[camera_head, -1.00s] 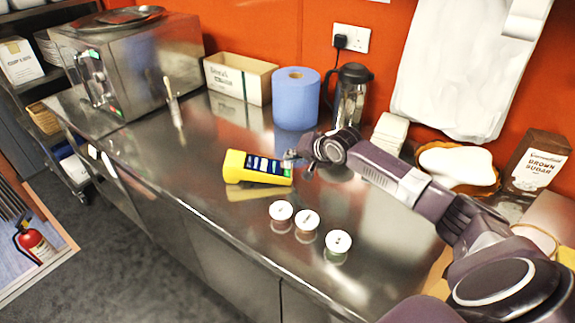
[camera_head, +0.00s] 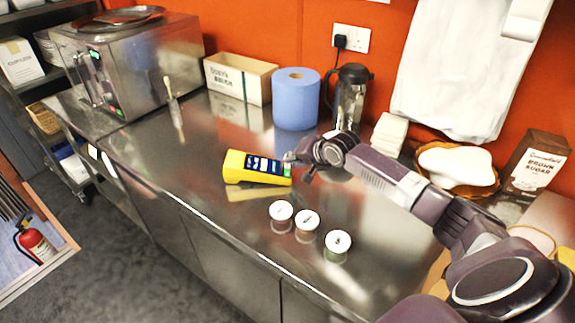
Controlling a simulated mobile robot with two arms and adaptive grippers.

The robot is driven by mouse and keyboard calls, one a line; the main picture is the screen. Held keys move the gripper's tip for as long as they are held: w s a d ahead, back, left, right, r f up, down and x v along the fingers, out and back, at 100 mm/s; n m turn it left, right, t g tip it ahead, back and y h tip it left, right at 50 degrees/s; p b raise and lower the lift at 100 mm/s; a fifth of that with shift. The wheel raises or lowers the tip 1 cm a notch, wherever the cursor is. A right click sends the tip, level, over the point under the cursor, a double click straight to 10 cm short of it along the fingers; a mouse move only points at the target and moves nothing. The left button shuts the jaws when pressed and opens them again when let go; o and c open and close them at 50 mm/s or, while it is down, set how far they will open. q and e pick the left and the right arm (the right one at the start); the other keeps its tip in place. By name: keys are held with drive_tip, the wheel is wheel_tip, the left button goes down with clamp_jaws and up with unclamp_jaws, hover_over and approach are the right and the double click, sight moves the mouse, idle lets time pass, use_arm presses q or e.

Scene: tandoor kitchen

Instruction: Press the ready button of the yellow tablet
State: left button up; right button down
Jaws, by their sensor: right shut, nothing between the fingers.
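The yellow tablet (camera_head: 236,169) lies on the steel counter in the middle of the head view. Its dark screen shows several coloured blocks, with a green one (camera_head: 287,170) at the right end. My right gripper (camera_head: 290,160) is shut and empty, its fingertips at the tablet's right end, by the green block. I cannot tell whether the tips touch it. The fingertips hide a little of that end. My left gripper is not in view.
White-lidded jars (camera_head: 307,220) stand in front, near the counter edge.

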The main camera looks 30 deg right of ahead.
drive_tip(key=shift+f, duration=0.45)
idle(0.6)
drive_tip(key=shift+r+p, duration=0.85)
drive_tip(key=shift+p, duration=0.15)
drive_tip(key=r+p, duration=0.5)
drive_tip(key=shift+s+d, duration=0.25)
drive_tip(key=shift+d, duration=0.1)
drive_tip(key=shift+a+f, duration=0.1)
idle(0.4)
